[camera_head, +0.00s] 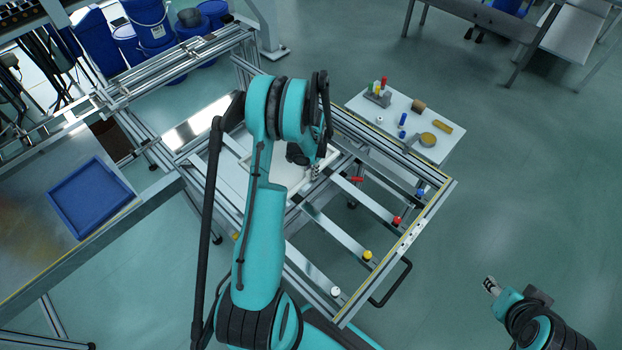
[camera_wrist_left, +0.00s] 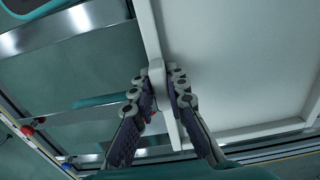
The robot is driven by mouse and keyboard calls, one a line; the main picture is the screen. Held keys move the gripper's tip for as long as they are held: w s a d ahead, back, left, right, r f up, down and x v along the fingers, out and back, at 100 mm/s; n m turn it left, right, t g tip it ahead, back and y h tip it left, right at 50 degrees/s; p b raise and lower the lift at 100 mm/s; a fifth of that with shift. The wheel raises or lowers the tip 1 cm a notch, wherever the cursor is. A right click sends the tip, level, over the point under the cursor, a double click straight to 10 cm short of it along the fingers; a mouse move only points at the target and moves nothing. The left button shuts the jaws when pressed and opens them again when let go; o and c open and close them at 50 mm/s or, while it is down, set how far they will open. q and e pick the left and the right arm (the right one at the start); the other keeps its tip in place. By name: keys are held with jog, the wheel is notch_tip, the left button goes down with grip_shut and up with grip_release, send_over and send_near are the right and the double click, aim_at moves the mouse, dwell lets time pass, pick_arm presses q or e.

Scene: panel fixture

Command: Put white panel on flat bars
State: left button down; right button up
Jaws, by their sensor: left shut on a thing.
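The white panel (camera_head: 290,174) is a shallow rimmed sheet over the left part of the metal frame, partly hidden by my left arm in the head view. My left gripper (camera_head: 315,172) is shut on the panel's rim. In the left wrist view the fingers of the left gripper (camera_wrist_left: 161,88) pinch a raised piece of the rim of the white panel (camera_wrist_left: 235,65). The flat bars (camera_head: 328,231) run across the frame to the right of the panel, and show at left in the wrist view (camera_wrist_left: 65,30). My right gripper (camera_head: 490,286) is away at the lower right, holding nothing visible.
Coloured knobs, including a yellow one (camera_head: 367,255) and a red one (camera_head: 397,220), line the frame's right side. A black handle (camera_head: 395,290) sticks out there. A small white table (camera_head: 400,105) with parts stands behind. A blue tray (camera_head: 90,197) lies on the left bench.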

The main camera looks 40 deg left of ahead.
pick_arm(q)
jog(key=shift+w+a+f, duration=0.1)
jog(key=shift+a+f, duration=0.05)
jog(key=shift+a, duration=0.05)
jog(key=shift+f+b, duration=0.7)
jog(key=shift+f, duration=1.3)
jog(key=shift+r, duration=0.1)
jog(key=c, duration=1.5)
grip_release()
jog(key=shift+d, duration=0.1)
